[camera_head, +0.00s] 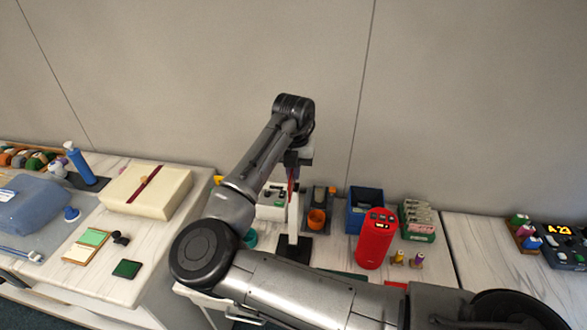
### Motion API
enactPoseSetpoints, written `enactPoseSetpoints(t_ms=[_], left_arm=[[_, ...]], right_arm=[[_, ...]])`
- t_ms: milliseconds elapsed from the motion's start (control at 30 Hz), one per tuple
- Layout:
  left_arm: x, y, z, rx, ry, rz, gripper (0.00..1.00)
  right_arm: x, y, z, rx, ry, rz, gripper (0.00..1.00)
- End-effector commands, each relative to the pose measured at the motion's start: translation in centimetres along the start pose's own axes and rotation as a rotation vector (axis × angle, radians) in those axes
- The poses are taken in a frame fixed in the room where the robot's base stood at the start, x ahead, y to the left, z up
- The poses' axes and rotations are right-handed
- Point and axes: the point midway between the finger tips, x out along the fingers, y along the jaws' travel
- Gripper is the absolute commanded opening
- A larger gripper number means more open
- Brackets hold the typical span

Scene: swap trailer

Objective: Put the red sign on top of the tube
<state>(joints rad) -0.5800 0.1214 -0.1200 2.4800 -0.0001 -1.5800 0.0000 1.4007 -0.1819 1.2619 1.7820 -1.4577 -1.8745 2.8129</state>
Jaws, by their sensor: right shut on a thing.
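My right gripper (294,164) points down in the middle of the head view and is shut on the red sign (292,184). The sign shows as a narrow, upright red strip below the fingers, seen nearly edge-on. The white tube (293,218) stands upright on a black base (293,249), right below the sign. The sign's lower end is at the tube's top in the picture; I cannot tell whether they touch. My left gripper is not in view.
An orange cup (317,219), a blue bin (365,211) and a red cylindrical speaker (376,241) stand right of the tube. A teal cup (250,238) is to its left. A cream box (147,191) lies on the left table. My forearm hides the counter's front.

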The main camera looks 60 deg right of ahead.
Motion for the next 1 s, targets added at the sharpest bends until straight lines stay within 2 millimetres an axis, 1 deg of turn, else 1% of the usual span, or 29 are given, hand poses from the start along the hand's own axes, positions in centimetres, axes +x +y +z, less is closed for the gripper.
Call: enactPoseSetpoints(t_ms=[100,400,433,733,900,1000], left_arm=[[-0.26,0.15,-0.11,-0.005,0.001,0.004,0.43],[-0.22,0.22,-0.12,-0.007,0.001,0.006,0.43],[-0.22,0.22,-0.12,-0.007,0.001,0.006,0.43],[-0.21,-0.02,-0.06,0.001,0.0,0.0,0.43],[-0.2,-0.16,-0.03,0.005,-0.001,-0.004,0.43],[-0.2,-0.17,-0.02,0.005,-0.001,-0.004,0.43]], right_arm=[[0.12,-0.01,-0.02,0.0,0.0,-0.001,0.0],[0.22,0.0,-0.02,0.0,0.0,0.0,0.0],[0.22,0.0,-0.02,0.0,0.0,0.0,0.07],[0.22,0.0,-0.01,0.0,0.0,0.0,0.36],[0.23,0.0,-0.02,0.0,0.0,0.0,0.37],[0.23,0.0,-0.02,0.0,0.0,0.0,0.46]])
